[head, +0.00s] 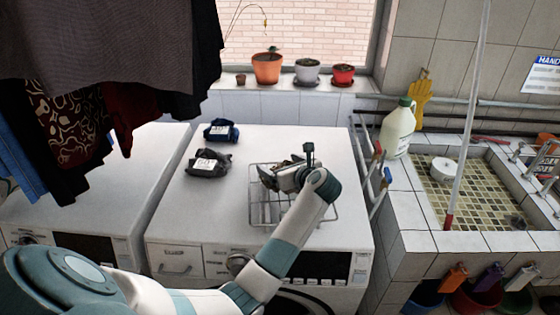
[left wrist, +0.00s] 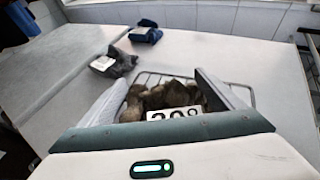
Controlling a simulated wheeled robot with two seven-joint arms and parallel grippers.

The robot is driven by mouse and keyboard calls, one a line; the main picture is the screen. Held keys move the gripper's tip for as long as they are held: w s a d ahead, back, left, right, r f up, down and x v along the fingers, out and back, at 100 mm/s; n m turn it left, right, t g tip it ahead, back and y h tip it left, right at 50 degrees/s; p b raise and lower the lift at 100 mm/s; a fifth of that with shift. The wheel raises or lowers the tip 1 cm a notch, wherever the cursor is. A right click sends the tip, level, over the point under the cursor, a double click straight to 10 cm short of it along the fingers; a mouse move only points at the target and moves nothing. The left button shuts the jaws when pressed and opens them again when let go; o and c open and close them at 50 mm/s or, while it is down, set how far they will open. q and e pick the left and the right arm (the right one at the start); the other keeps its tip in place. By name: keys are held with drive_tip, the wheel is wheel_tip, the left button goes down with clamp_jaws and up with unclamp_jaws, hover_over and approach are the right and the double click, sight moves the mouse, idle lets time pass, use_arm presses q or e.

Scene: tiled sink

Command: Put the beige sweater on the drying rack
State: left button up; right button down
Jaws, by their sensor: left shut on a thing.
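My left gripper (head: 285,176) is over the wire drying rack (head: 322,215), which lies on top of the right white machine. In the left wrist view the gripper (left wrist: 168,95) is shut on the beige-brown sweater (left wrist: 170,97), a bunched cloth with a white label between the fingers. The rack (left wrist: 150,78) shows behind the sweater there. In the head view the sweater (head: 268,178) is mostly hidden by my gripper and arm. I cannot tell whether it touches the wires. My right gripper is not in view.
A dark grey folded garment (head: 208,165) and a navy one (head: 221,130) lie left of the rack. Dark clothes (head: 110,60) hang at the upper left. A detergent bottle (head: 397,128) and tiled sink (head: 465,185) are on the right. The machine top behind the rack is clear.

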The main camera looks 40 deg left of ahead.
use_arm(q)
drive_tip(key=o, duration=1.3)
drive_tip(key=shift+c, duration=0.2)
drive_tip(key=b+v, duration=0.5)
drive_tip(key=v, duration=0.7)
drive_tip(key=shift+s, duration=0.1)
